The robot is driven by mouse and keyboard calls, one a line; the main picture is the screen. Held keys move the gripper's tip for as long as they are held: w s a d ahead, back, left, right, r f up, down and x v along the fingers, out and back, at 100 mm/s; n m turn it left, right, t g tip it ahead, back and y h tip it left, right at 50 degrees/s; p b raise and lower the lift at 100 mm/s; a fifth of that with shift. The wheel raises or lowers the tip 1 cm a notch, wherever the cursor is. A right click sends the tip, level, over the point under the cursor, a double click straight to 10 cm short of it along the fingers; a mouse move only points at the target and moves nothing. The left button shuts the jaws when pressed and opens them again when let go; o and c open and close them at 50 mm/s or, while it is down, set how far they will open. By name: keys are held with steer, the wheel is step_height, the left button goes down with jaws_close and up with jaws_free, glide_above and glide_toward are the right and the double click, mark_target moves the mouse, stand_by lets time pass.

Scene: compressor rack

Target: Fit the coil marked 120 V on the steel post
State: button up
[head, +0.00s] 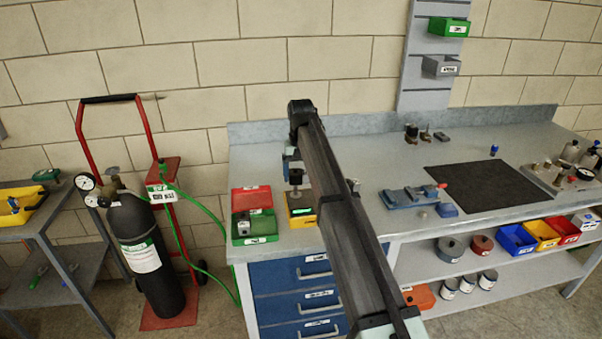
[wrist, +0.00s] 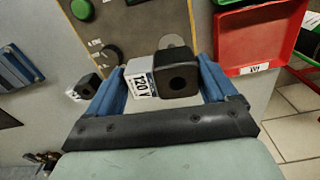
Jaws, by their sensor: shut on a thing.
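In the head view my gripper (head: 291,160) is above a yellow unit (head: 301,210) at the bench's left end, partly hidden by my arm. The post is not clearly visible, and the coil appears held apart from the panel.
A second small black block (wrist: 88,85) with a white label lies left of my gripper. A red bin (wrist: 262,15) stands close on the right. A green bin (head: 262,239) sits beside the yellow unit. A dark mat (head: 490,185) lies clear further right.

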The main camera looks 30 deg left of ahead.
mark_target(301, 183)
steer(key=shift+f, duration=0.8)
steer(key=shift+f, duration=1.2)
steer(key=shift+f, duration=0.4)
steer(key=o, duration=1)
steer(key=shift+r, duration=3.5)
